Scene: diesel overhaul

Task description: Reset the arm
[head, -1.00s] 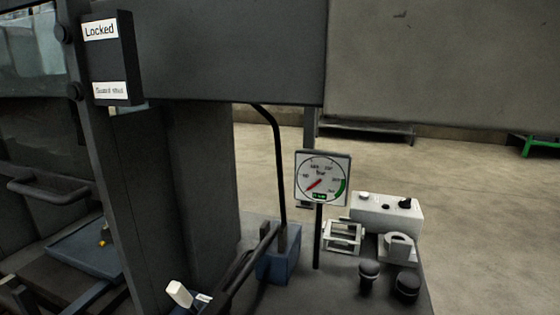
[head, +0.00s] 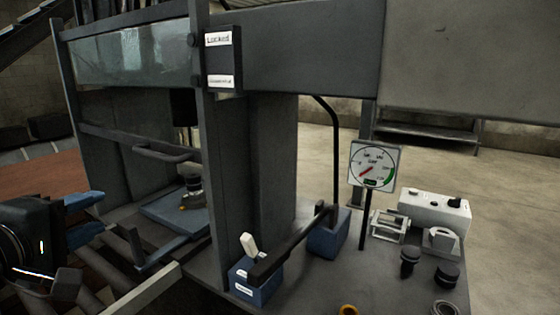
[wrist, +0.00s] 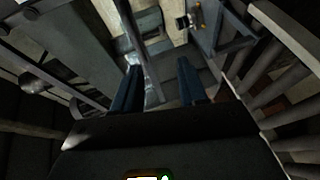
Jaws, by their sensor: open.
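My gripper (head: 92,214) is at the left of the head view, with its two blue fingers spread and nothing between them. It is in front of and to the left of the dark press frame (head: 207,165), apart from it. In the wrist view my gripper (wrist: 158,70) also shows its two blue fingers apart, with an empty gap. The rest of my arm is mostly cut off by the left edge of the head view.
A frame with a glass guard (head: 135,55) and a "Locked" box (head: 222,58) stands near my gripper. A blue tray (head: 180,222) holds a small dark part (head: 193,188). A lever (head: 290,247), a gauge (head: 374,166) and a white box (head: 435,210) stand right. Open floor lies beyond.

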